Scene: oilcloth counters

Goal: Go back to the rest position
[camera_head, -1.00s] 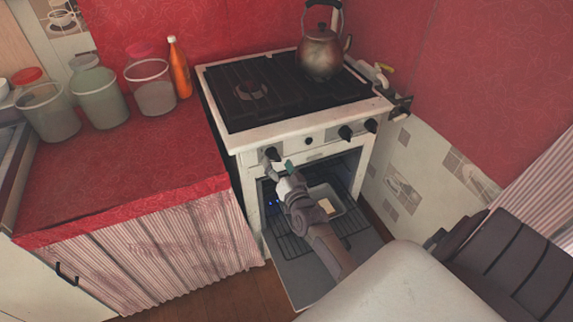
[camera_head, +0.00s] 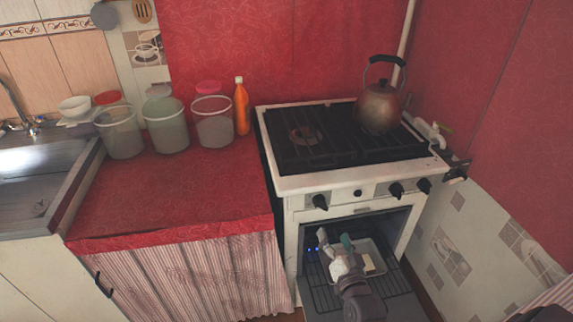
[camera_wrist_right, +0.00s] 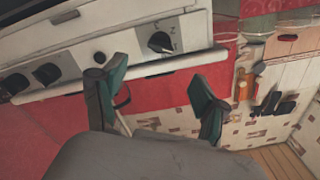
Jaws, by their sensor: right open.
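My right gripper (camera_head: 335,240) is in front of the open oven (camera_head: 303,262) of the white stove (camera_head: 350,178), below the left knob. In the right wrist view its two green-tipped fingers (camera_wrist_right: 150,92) stand wide apart with nothing between them. Stove knobs (camera_wrist_right: 160,42) show beyond the fingers there. My left gripper is in neither view.
A tray (camera_head: 377,248) with a pale block (camera_head: 368,263) sits on the oven rack. A kettle (camera_head: 379,108) stands on the stove top. Several buckets (camera_head: 166,130) and an orange bottle (camera_head: 241,110) stand on the red counter (camera_head: 180,195). A sink (camera_head: 40,170) is at the left.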

